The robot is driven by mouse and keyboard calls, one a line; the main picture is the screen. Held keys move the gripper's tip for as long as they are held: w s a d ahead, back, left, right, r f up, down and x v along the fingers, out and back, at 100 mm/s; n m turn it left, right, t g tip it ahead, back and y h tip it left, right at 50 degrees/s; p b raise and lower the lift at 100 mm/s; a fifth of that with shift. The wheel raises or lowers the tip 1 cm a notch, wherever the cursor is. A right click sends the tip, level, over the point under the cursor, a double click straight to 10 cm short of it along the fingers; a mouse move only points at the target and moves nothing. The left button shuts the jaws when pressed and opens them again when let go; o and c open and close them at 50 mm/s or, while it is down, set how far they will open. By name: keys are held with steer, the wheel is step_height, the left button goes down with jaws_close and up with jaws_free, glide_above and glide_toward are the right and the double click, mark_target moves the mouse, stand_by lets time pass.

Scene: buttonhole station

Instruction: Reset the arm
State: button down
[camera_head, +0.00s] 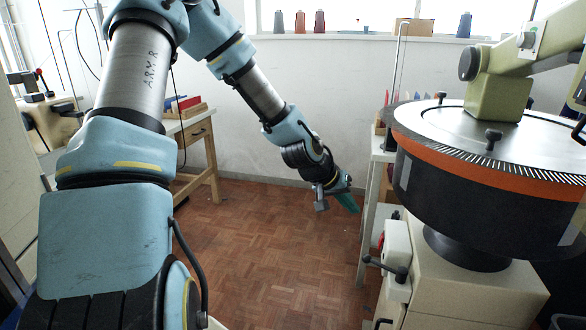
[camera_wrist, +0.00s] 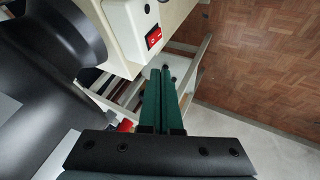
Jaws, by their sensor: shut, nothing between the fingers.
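My gripper (camera_head: 347,202) hangs at the end of my arm in the head view, over the open parquet floor and left of the round machine. Its green fingers point down and to the right. In the wrist view the two green fingers of my gripper (camera_wrist: 160,88) lie side by side, shut, with nothing between them. The fingers touch nothing that I can see.
A round machine (camera_head: 470,205) with an orange band stands at the right on a cream base (camera_head: 480,290). A red switch (camera_wrist: 153,37) on a cream housing shows in the wrist view. A wooden table (camera_head: 196,135) stands at the left. The parquet floor (camera_head: 270,260) is clear.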

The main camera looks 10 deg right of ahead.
steer(key=s+a+r+n+y+p, duration=0.1)
steer(key=a+r, duration=0.4)
steer(key=a, duration=0.6)
steer(key=s+a+r+n+y+p, duration=0.2)
steer(key=s+a+r+y+p, duration=0.2)
steer(key=a, duration=0.7)
steer(key=s+a+r+n+y+p, duration=0.2)
steer(key=a+r, duration=0.4)
steer(key=a, duration=0.5)
steer(key=shift+s+r+p, duration=0.3)
steer(key=shift+s+p, duration=0.2)
steer(key=shift+p, duration=0.45)
